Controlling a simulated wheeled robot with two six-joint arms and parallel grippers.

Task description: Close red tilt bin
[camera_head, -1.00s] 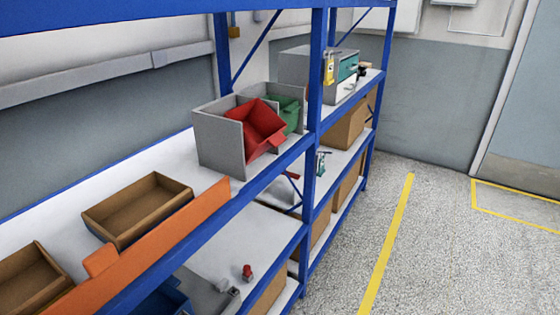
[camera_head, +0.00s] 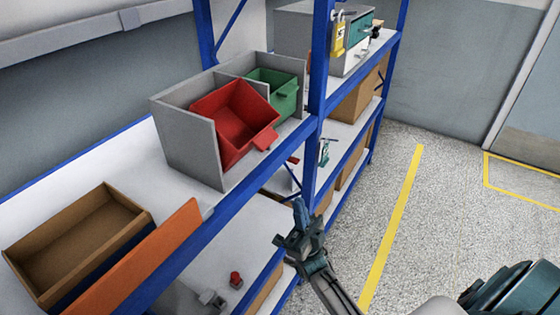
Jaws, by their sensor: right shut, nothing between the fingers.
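The red tilt bin (camera_head: 236,121) is tipped forward and open in a grey housing (camera_head: 187,142) on the upper shelf, its lip and handle tab leaning out toward the aisle. My left gripper is out of view.
A blue rack post (camera_head: 320,75) stands just right of the bins. An orange board (camera_head: 150,262) edges the shelf front by a brown wooden tray (camera_head: 78,240). A yellow tag (camera_head: 338,36) hangs by a grey cabinet. The aisle floor (camera_head: 440,210) is clear.

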